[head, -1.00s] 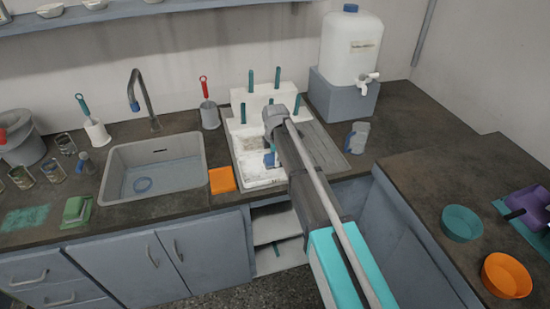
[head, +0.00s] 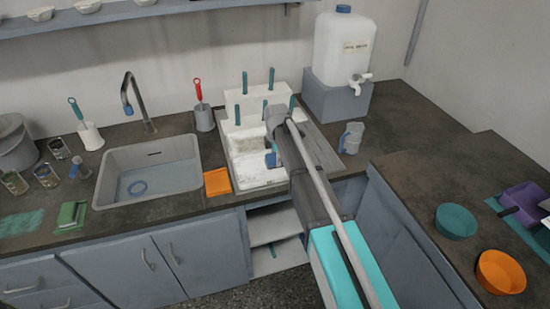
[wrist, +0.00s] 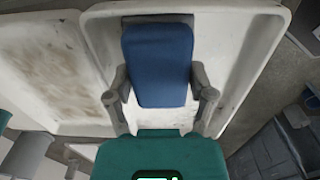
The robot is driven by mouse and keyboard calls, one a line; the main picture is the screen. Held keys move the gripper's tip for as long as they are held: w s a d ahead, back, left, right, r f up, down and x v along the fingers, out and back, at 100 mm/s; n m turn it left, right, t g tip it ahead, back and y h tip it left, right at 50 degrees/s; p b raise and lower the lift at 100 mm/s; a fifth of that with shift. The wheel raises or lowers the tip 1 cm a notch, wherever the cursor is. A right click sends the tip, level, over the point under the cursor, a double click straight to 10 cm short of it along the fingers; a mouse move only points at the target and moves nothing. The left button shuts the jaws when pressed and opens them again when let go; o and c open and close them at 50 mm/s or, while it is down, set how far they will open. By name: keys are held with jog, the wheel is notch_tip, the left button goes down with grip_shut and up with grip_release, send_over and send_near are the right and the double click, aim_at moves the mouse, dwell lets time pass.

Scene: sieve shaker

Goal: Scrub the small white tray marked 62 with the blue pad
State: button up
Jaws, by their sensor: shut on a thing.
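My gripper (wrist: 160,90) is shut on the blue pad (wrist: 158,50), with one grey finger at each side of it. The pad also shows as a small blue patch in the head view (head: 270,160). In the wrist view the pad is over a white tray (wrist: 235,45) that looks mostly clean; I cannot tell whether it touches. Beside it on the left is another white tray (wrist: 45,70) with brown smears. Both trays lie on the drainboard in the head view, partly hidden by my arm. No number 62 is legible on either.
The sink (head: 150,185) is left of the trays, with an orange sponge (head: 217,182) between. A white rack with teal-handled tools (head: 240,107) stands behind. A jug (head: 351,138) and a water canister (head: 345,50) are to the right. Bowls (head: 457,222) sit on the right counter.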

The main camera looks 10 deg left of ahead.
jog(key=shift+r, duration=0.1)
notch_tip(320, 180, up, 7)
jog(key=p, duration=0.7)
